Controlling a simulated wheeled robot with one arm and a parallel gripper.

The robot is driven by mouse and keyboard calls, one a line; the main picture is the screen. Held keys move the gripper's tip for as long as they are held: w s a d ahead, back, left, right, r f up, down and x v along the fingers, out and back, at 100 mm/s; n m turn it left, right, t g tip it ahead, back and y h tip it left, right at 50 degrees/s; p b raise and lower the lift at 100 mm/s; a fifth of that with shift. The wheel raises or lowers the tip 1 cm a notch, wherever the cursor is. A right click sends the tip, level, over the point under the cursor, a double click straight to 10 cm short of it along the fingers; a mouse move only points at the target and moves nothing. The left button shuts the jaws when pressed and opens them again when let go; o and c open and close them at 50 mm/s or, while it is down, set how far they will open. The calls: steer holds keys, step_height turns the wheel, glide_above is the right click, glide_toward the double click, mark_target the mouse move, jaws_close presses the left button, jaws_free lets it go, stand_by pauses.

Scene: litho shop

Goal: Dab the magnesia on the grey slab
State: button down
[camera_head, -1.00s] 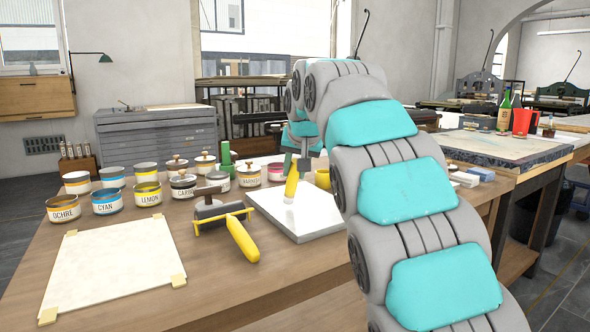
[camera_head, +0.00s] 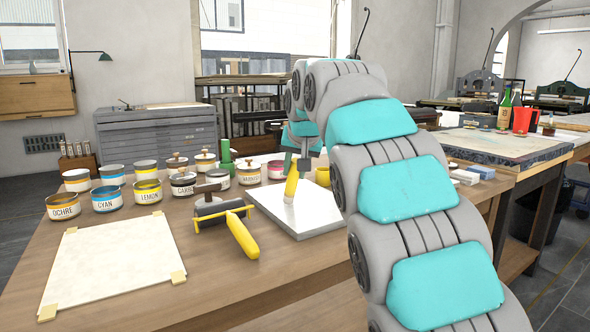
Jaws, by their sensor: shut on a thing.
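The grey slab (camera_head: 312,224) lies flat on the wooden table, right of the ink roller, with a pale, smooth top. No magnesia can be made out for certain.
An ink roller with a yellow handle (camera_head: 242,236) lies left of the slab. Several labelled cans, among them ochre (camera_head: 63,213) and cyan (camera_head: 106,205), stand at the back left. A taped pale sheet (camera_head: 112,262) lies at the front left. The table's front middle is clear.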

step_height(320, 180, up, 7)
steer(key=p, duration=0.6)
stand_by(0.4)
